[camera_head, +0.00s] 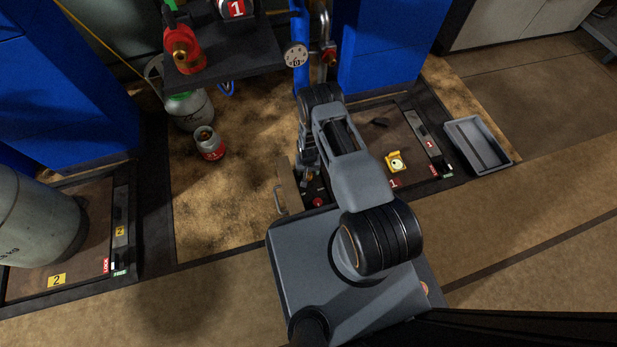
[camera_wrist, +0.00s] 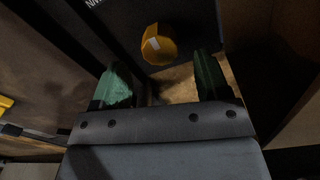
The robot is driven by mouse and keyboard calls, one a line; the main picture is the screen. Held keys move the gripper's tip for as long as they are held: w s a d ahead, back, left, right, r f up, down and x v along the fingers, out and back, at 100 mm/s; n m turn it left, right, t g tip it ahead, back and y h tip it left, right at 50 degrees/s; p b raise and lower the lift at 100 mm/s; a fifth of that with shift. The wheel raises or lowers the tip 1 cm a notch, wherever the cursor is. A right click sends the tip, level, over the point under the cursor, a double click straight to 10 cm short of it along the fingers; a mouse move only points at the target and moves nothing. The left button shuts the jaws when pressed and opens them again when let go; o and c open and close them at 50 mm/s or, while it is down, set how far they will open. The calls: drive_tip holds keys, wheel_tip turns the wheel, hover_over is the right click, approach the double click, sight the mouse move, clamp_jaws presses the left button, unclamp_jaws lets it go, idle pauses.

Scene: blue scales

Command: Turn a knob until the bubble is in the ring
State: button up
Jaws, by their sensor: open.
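A yellow level with a round pale vial (camera_head: 396,162) sits on the brown plate of scale 1 (camera_head: 370,145). It is too small to tell where the bubble lies against the ring. In the wrist view, an orange-yellow knob (camera_wrist: 157,45) with a pale mark shows just beyond my fingertips, against a dark surface. My gripper (camera_wrist: 163,78) has its two green fingers apart, with nothing between them. The knob is ahead of the gap and apart from both fingers. In the head view my arm hides the gripper's fingers and the knob.
A grey tray (camera_head: 478,145) lies right of the scale. A small red-and-grey canister (camera_head: 208,143) stands on the floor at left. A large cylinder (camera_head: 38,218) stands on scale 2 (camera_head: 95,235). A dark shelf (camera_head: 225,55) and blue cabinets (camera_head: 385,45) stand behind. The front floor is clear.

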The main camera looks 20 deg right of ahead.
sight(308, 174)
drive_tip(key=shift+f+b, duration=0.8)
drive_tip(key=shift+f, duration=1.4)
drive_tip(key=c, duration=0.9)
